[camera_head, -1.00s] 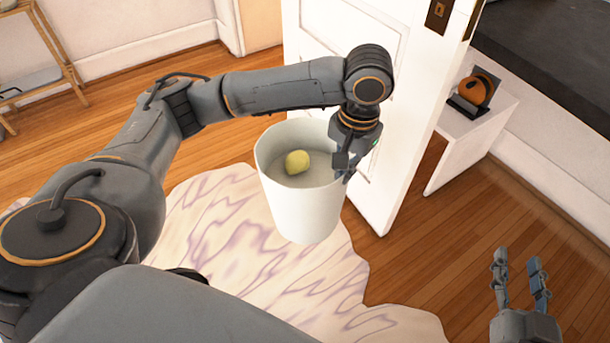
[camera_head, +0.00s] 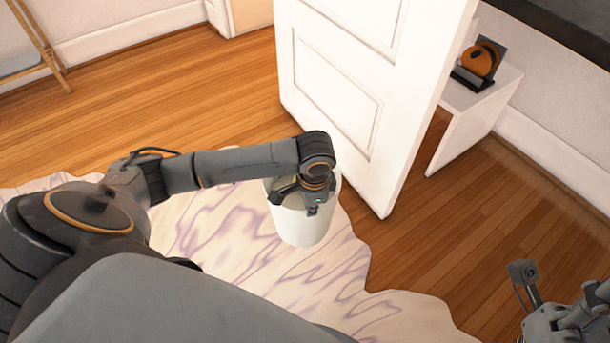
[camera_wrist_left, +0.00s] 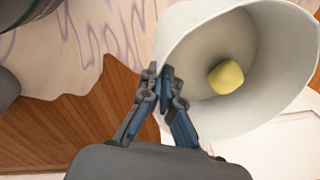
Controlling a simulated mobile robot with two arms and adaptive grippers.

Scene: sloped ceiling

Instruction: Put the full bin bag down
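A white bin (camera_head: 300,228) hangs or stands over the pale rug in the head view; I cannot tell whether its base touches the rug. No bag is visible. My right gripper (camera_head: 562,284) is empty at the lower right, fingers apart.
A pale rug with purple veins (camera_head: 225,225) lies on the wooden floor (camera_head: 150,110). A white door (camera_head: 345,75) stands just behind the bin. A low white shelf (camera_head: 475,115) with an orange and black object (camera_head: 480,62) is to the right. Bare floor lies at the right.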

